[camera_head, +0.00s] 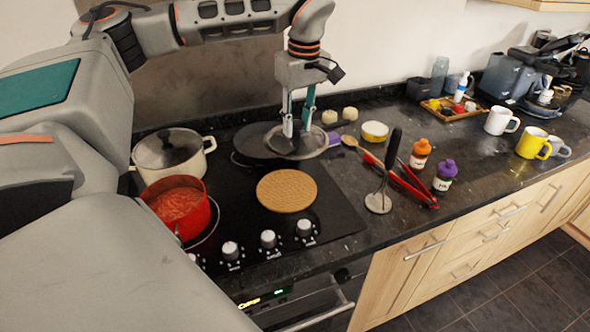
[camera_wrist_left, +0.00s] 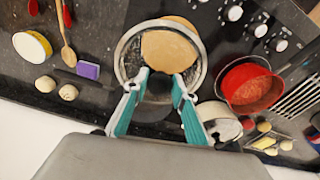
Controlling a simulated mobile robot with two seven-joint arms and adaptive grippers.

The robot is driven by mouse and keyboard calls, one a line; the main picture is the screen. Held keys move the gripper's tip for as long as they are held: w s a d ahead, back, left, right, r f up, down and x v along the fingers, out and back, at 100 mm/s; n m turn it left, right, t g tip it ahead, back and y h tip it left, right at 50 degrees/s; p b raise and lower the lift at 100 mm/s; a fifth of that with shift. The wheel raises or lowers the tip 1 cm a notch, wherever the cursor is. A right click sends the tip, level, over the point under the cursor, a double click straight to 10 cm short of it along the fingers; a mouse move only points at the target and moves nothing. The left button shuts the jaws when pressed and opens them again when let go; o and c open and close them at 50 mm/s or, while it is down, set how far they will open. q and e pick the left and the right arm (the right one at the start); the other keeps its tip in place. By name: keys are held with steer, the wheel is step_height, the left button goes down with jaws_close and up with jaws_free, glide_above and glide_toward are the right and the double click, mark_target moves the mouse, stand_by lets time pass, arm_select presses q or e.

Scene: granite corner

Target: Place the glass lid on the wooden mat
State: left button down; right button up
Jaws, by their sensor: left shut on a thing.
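The glass lid (camera_head: 312,146) has a metal rim and hangs above the back part of the black hob. My left gripper (camera_head: 298,130) comes down from above and is shut on the lid, around its dark knob as far as I can tell. In the left wrist view the lid (camera_wrist_left: 125,62) is held between the teal fingers of the gripper (camera_wrist_left: 160,92). The round, tan wooden mat (camera_head: 287,190) lies bare on the front of the hob, in front of the lid. In the wrist view the mat (camera_wrist_left: 170,50) shows largely through the glass. My right gripper is not in view.
A red pot of sauce (camera_head: 176,207) and a cream lidded pot (camera_head: 172,156) stand left of the mat. A dark round pan or disc (camera_head: 256,140) lies behind the lid. Red tongs (camera_head: 405,184), a masher (camera_head: 379,202) and two bottles lie or stand to the right.

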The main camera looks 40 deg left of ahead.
mark_target(301, 126)
arm_select(q)
step_height(301, 126, down, 14)
steer(key=shift+f, duration=0.25)
stand_by(0.4)
steer(key=c, duration=2)
jaws_free()
steer(key=shift+f, duration=0.15)
steer(key=o, duration=0.4)
steer(key=shift+c, duration=0.2)
steer(key=r, duration=0.4)
steer(key=d+r, duration=0.1)
steer(key=r, duration=0.7)
steer(key=shift+s+d+r, duration=0.1)
steer(key=shift+s+d, duration=0.05)
